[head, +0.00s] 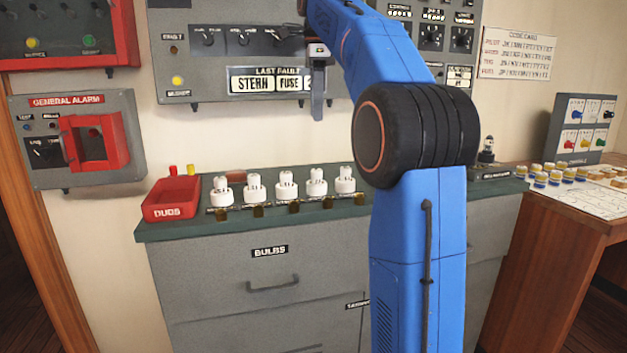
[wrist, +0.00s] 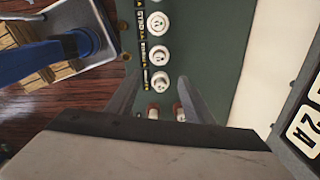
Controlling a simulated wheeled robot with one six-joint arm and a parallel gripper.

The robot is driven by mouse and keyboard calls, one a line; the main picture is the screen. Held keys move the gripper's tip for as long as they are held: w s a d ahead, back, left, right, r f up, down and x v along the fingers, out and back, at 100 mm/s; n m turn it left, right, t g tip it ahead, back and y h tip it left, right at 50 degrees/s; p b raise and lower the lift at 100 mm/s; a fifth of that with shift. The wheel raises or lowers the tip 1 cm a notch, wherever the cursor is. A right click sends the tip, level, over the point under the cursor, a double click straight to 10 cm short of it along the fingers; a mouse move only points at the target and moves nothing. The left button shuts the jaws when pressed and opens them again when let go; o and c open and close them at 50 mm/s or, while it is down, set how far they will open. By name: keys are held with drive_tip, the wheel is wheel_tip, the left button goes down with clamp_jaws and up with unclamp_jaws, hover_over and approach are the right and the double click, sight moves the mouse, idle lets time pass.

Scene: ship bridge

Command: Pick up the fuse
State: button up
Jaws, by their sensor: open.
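A row of several white round ceramic pieces (head: 286,184) stands upright on the dark green cabinet top. Some also show from above in the wrist view, the nearest one (wrist: 160,82) between the fingertips in the picture. Two small white and reddish-brown pieces (wrist: 152,112) (wrist: 180,112) show lower down between the fingers. I cannot tell which of these pieces is the fuse. My gripper (head: 318,112) is open and empty, pointing down above the cabinet top, in front of the wall panel. Its fingers also show in the wrist view (wrist: 160,78). My arm hides part of the cabinet top.
A red tray marked DUDS (head: 171,198) sits left of the row. The wall panel (head: 225,60) has a LAST FAULT sign (head: 270,81) reading STERN FUSE. A wooden desk (head: 545,215) with a switch box (head: 583,125) stands right.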

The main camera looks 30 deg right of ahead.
sight(317, 170)
wheel_tip(317, 170, down, 17)
drive_tip(key=shift+f, duration=0.1)
drive_tip(key=c, duration=1.1)
